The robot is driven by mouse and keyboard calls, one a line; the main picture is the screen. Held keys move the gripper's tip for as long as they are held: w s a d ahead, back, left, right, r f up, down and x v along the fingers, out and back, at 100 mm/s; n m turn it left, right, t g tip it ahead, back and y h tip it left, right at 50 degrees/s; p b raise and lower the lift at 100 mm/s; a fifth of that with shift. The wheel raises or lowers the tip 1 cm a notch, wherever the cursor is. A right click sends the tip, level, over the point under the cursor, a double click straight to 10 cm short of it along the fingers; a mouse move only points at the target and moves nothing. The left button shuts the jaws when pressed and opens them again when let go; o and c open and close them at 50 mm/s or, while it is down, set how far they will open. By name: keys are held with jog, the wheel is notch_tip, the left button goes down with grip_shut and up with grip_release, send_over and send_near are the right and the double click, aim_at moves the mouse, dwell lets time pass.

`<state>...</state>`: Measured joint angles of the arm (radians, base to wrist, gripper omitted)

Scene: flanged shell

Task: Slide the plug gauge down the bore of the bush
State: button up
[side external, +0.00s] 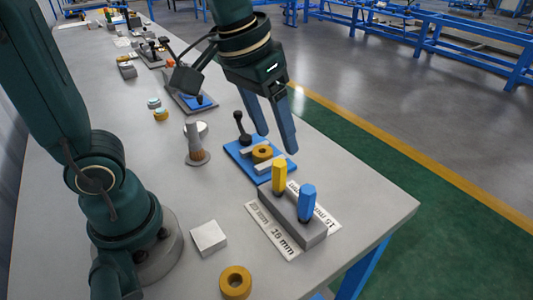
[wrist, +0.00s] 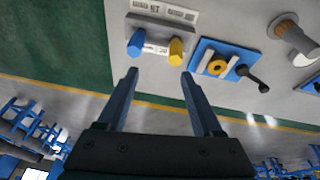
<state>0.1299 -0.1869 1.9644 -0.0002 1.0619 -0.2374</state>
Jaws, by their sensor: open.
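Two plug gauges with hexagonal handles, one yellow (side external: 279,177) and one blue (side external: 306,201), stand upright in a grey block (side external: 292,220); their lower ends are hidden in it. They also show in the wrist view, blue (wrist: 135,43) and yellow (wrist: 176,50). A brass bush (side external: 262,153) sits between pale jaws on a blue fixture (side external: 240,153) with a black lever; it also shows in the wrist view (wrist: 217,67). My gripper (side external: 277,142) is open and empty, above the bench near the fixture and the yellow gauge, touching neither.
Printed size labels (side external: 270,232) lie beside the block. A loose brass ring (side external: 235,281) and a pale square block (side external: 208,237) lie at the front. A brush-like item (side external: 196,145) stands left of the fixture. The bench's right edge is close to the gauge block.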

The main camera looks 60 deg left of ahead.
aim_at(307, 203)
jog(key=w+d+f+g, duration=0.1)
jog(key=f, duration=0.1)
jog(key=w+d+f+g, duration=0.1)
jog(key=d+f, duration=0.1)
jog(key=f, duration=0.1)
jog(key=w+d+f+m+g, duration=0.1)
jog(key=w+d+f, duration=0.1)
jog(key=shift+f, duration=0.25)
jog(key=shift+s+d+f, duration=0.15)
jog(key=shift+s+f, duration=0.1)
jog(key=shift+f, duration=2.65)
grip_shut()
